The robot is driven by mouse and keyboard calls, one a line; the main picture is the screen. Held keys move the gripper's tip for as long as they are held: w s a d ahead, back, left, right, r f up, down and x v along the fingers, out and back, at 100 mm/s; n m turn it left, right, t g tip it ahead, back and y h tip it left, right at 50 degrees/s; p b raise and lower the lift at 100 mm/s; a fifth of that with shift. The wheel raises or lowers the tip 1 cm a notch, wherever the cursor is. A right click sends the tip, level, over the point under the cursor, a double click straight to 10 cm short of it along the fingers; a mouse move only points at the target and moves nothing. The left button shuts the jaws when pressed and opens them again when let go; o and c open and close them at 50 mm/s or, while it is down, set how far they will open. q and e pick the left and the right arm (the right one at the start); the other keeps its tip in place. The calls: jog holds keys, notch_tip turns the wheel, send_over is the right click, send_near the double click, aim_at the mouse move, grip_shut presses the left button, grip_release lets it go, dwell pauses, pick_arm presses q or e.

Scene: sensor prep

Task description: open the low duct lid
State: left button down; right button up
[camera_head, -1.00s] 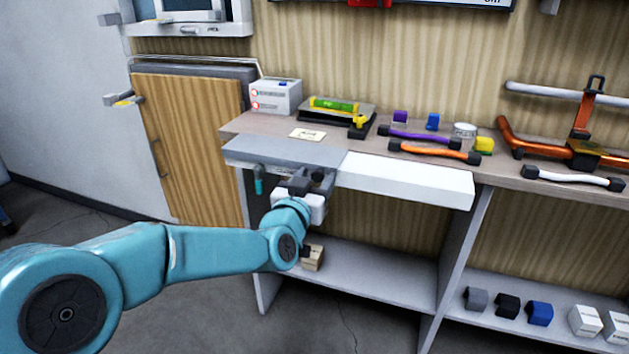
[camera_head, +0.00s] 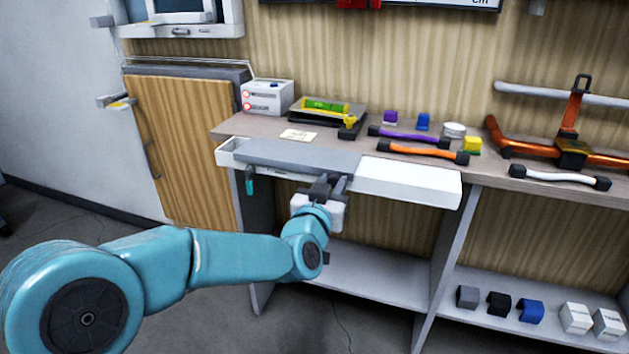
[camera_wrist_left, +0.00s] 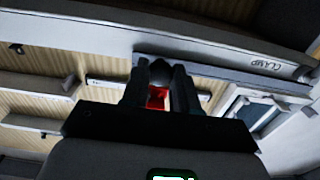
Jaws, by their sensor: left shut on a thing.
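The low duct is a long white channel (camera_head: 408,180) along the bench's front edge. Its flat grey lid (camera_head: 300,155) lies over the left-middle part, with white duct showing at both ends. My left gripper (camera_head: 327,184) is at the duct's front, near the lid's right end, and is shut on the lid's grip. The grip itself is mostly hidden by the jaws. In the left wrist view the fingers (camera_wrist_left: 160,85) close around a small dark piece. My right gripper is not in view.
A teal item (camera_head: 250,182) hangs at the duct's left front. Purple (camera_head: 408,138) and orange (camera_head: 424,151) handles, a level (camera_head: 326,106) and a white box (camera_head: 267,97) stand on the bench behind. A lower shelf (camera_head: 375,275) lies beneath my arm.

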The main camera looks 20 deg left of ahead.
pick_arm(q)
jog(key=d+p, duration=0.1)
jog(key=d, duration=0.5)
jog(key=d+p, duration=0.2)
jog(key=d, duration=0.4)
jog(key=d+p, duration=0.1)
jog(key=d, duration=0.6)
jog(key=shift+s+p, duration=0.35)
jog(key=shift+d, duration=0.55)
jog(key=c, duration=0.9)
grip_release()
jog(key=shift+o, duration=0.2)
jog(key=s+p, duration=0.1)
jog(key=s, duration=1.5)
jog(key=shift+s+a, duration=0.2)
jog(key=shift+a, duration=0.1)
